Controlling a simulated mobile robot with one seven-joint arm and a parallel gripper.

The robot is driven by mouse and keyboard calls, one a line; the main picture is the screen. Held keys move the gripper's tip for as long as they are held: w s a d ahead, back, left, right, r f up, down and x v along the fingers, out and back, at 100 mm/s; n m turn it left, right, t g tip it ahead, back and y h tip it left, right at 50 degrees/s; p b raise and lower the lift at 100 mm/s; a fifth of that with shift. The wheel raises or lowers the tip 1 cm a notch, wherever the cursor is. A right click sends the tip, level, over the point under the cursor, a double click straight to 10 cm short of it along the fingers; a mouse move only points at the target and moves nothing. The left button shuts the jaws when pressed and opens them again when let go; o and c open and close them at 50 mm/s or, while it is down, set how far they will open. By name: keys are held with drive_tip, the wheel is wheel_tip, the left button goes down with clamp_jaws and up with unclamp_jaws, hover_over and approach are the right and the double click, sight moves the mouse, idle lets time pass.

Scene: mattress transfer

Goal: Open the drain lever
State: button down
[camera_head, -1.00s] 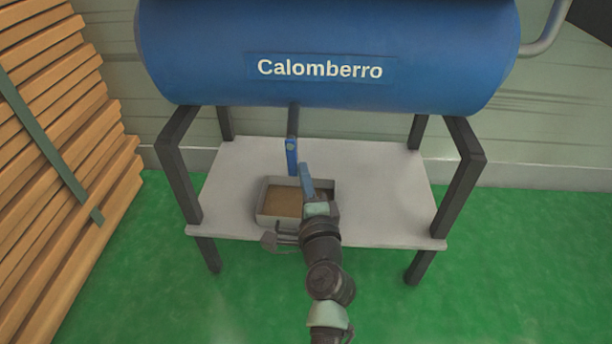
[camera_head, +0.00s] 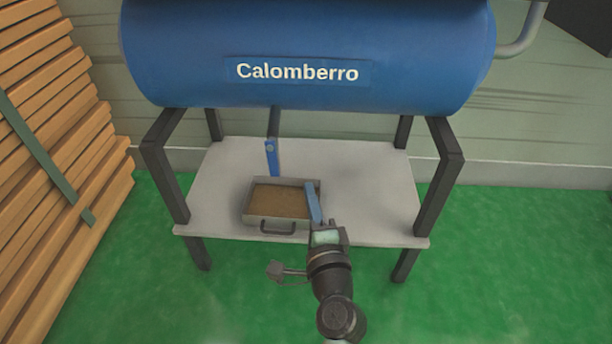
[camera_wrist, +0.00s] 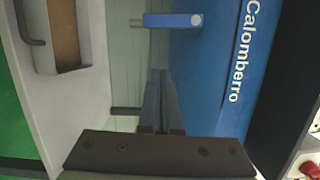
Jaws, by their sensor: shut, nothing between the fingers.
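The blue drain lever (camera_head: 272,158) hangs down from a dark pipe under the blue tank (camera_head: 300,50). It also shows at the top of the wrist view (camera_wrist: 172,20), with a light round pivot at its tank end. My gripper (camera_head: 308,186) is to the right of the lever and nearer the camera, over the right edge of a tray. Its fingers are together and empty in the wrist view (camera_wrist: 158,80), pointing toward the lever area and apart from it.
The grey tray (camera_head: 277,222) with brown contents and a front handle sits on the white shelf (camera_head: 370,190). Dark frame legs (camera_head: 445,190) stand at both sides. Stacked planks (camera_head: 60,130) are at left. Green floor (camera_head: 120,285) is open in front.

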drive_tip(key=shift+v, duration=2.25)
drive_tip(key=shift+r, duration=0.1)
